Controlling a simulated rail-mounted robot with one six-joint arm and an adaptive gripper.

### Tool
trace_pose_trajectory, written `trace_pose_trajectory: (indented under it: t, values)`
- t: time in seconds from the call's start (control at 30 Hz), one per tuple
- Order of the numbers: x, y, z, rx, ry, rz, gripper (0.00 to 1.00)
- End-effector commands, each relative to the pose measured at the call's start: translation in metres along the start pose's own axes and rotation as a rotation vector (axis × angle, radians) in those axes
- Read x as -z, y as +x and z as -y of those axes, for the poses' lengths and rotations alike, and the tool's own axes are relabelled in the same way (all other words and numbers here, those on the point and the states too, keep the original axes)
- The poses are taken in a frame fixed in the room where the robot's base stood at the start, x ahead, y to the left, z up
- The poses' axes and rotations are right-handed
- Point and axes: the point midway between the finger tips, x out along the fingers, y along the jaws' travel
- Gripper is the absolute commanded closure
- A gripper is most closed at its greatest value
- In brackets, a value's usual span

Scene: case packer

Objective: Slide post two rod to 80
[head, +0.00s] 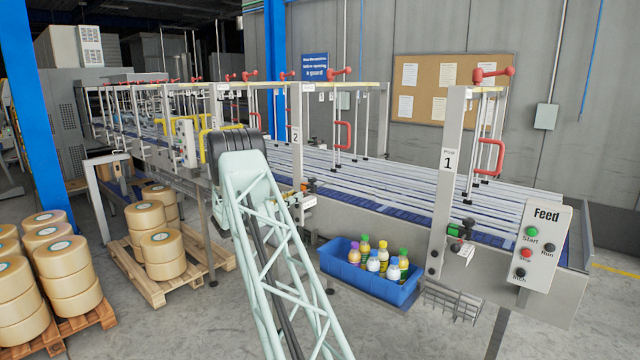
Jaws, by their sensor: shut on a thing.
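Post two (296,135) is a pale upright with a "2" label, standing at the near side of the conveyor. A small clamp block (308,186) with coloured parts sits low beside it. Thin upright rods (336,115) stand to its right over the conveyor, with a red knob (338,72) above and a red handle (346,135). I cannot tell which rod is meant or read any scale. My pale lattice arm rises from the bottom to a dark joint left of post two. My gripper is not visible, and the arm hides part of the machine's side.
Post one (450,160) and the Feed panel (543,245) stand at the right. A blue bin of bottles (336,272) sits below the conveyor (370,185). Tape rolls on pallets (150,288) and a blue column (40,120) are at the left. Floor around the bin is partly clear.

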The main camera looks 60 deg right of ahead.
Motion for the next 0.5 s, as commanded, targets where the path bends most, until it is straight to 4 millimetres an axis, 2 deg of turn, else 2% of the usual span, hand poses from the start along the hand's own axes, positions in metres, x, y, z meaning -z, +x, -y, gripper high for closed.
trace_pose_trajectory:
  t: [0.5]
  values:
    - [0.001, -0.0069, -0.0001, 0.0, -0.001, -0.001, 0.92]
